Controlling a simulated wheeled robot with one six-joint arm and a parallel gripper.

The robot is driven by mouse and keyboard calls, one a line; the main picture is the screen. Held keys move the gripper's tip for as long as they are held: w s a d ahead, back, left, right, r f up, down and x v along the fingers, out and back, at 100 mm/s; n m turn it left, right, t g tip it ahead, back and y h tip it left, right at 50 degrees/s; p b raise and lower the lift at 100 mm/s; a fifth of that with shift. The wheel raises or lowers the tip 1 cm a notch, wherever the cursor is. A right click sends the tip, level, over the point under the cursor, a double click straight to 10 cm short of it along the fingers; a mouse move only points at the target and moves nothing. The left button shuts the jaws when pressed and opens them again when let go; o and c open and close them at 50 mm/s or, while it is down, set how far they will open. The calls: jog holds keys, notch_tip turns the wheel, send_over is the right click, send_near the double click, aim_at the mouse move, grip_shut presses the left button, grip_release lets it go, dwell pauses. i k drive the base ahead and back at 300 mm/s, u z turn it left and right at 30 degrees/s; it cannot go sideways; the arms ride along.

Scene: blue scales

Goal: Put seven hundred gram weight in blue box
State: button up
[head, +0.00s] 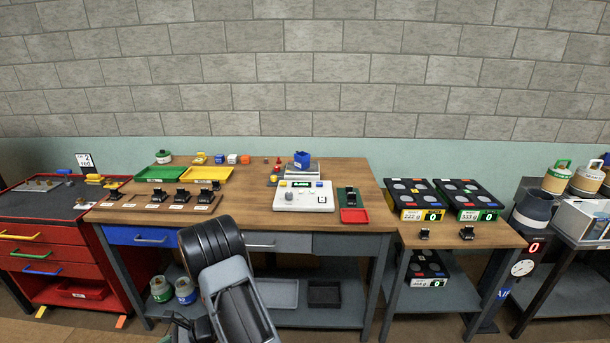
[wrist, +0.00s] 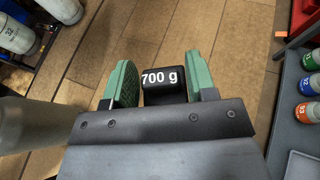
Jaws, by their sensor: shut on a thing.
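The black weight (wrist: 163,88), marked "700 g" in white, is between the green fingers of my gripper (wrist: 162,82) in the wrist view. My gripper is shut on it, and the weight is clear of any surface, with the plank floor behind it. In the head view my dark arm rises at the bottom centre, in front of the workbench; the fingers and the weight are hidden there.
A white device with a display (head: 304,203) stands in front of the blue box. Several black weights stand in a row at bench left (head: 165,206). Green (head: 158,174) and yellow (head: 206,174) trays lie behind them.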

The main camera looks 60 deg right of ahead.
aim_at(302, 159)
jog(key=z, duration=1.55)
